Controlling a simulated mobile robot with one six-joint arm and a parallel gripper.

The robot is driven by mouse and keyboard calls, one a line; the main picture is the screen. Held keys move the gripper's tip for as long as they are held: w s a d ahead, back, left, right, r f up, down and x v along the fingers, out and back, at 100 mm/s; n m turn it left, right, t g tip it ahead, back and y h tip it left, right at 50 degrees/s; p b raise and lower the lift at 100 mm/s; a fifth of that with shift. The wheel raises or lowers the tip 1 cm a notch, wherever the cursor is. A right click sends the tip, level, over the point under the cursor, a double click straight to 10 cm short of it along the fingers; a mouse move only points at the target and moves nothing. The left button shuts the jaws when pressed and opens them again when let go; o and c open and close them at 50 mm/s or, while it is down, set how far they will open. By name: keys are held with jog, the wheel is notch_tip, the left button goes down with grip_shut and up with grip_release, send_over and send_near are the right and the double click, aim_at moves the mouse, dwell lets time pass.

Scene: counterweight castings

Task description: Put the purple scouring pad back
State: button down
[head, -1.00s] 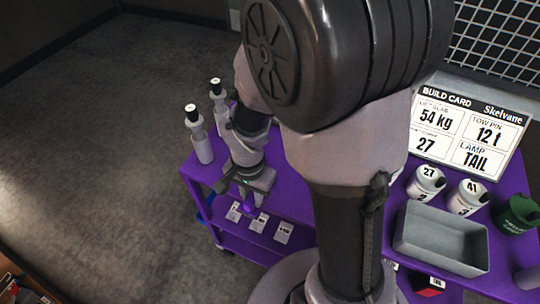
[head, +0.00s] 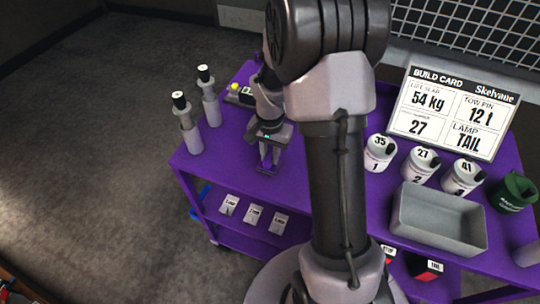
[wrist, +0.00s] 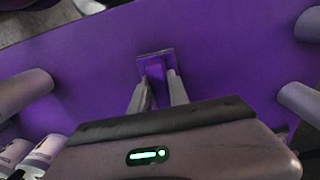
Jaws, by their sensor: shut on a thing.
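My gripper (head: 268,158) points down over the left part of the purple cart top (head: 236,140). In the wrist view my gripper (wrist: 158,82) has its fingers closed on the purple scouring pad (wrist: 155,69). The pad is small and hard to tell from the purple surface. A thin grey outline shows around its far end, and I cannot tell whether this is its edge or a mark on the cart. In the head view the pad (head: 266,169) shows low between the fingertips. I cannot tell whether it touches the cart top.
A build card (head: 453,113) stands behind. Small cards (head: 254,214) lie on the lower shelf.

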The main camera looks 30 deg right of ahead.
aim_at(270, 154)
jog(key=shift+f, duration=0.2)
jog(key=c, duration=1.3)
grip_release()
jog(key=shift+o, duration=0.2)
jog(key=shift+r, duration=0.15)
notch_tip(270, 154, up, 12)
jog(key=p, duration=0.4)
jog(key=s+a+r+n+t, duration=0.25)
jog(key=s+a+r, duration=0.25)
jog(key=a+r, duration=0.45)
jog(key=s+a+r+n+t+y, duration=0.1)
jog(key=s+a+r, duration=0.2)
jog(key=s, duration=0.3)
jog(key=s+a+r+n+t+y, duration=0.1)
jog(key=s+a+r+n+t, duration=0.1)
jog(key=s, duration=0.4)
jog(key=shift+a+r, duration=0.4)
jog(key=shift+a, duration=0.5)
